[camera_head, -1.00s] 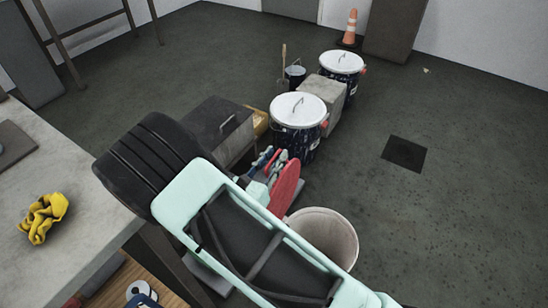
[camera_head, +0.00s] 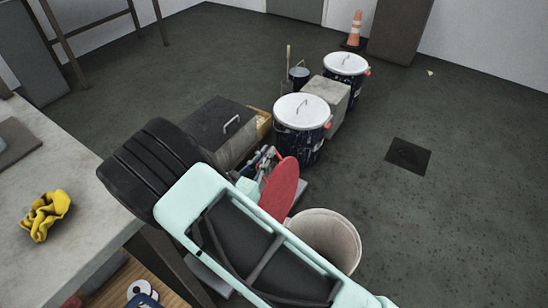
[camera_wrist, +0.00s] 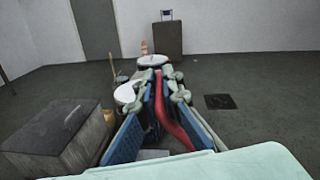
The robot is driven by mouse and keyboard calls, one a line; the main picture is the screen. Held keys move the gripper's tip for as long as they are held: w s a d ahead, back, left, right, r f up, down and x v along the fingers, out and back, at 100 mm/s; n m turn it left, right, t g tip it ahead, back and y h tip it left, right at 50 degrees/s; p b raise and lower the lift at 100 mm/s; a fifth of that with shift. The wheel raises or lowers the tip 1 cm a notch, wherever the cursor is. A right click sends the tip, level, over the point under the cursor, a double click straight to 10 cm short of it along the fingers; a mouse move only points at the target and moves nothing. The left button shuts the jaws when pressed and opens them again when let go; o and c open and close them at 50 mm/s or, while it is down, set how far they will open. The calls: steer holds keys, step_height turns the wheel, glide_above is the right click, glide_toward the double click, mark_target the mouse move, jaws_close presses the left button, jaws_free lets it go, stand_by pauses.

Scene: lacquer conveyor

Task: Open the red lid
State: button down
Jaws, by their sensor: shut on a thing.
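The red lid (camera_head: 279,190) is a round disc standing steeply tilted, beside and partly above the rim of an open pale bucket (camera_head: 343,226). My gripper (camera_head: 262,165) is at the lid's upper left side, partly hidden by my arm. In the wrist view, the red lid (camera_wrist: 171,118) shows as a curved red strip between the blue finger pads of my gripper (camera_wrist: 163,85). The gripper is shut on the lid. What is beneath the lid is hidden by the lid and my arm.
White-lidded drums (camera_head: 301,111) and (camera_head: 345,64) stand beyond, with a grey block (camera_head: 327,92) between them. A dark box with a handle (camera_head: 214,122) is left of the gripper. A worktable (camera_head: 75,190) with yellow gloves (camera_head: 45,215) is at left. Floor at right is clear.

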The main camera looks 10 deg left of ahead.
steer(key=shift+a, duration=0.1)
steer(key=c, duration=2.1)
jaws_free()
steer(key=v, duration=1.2)
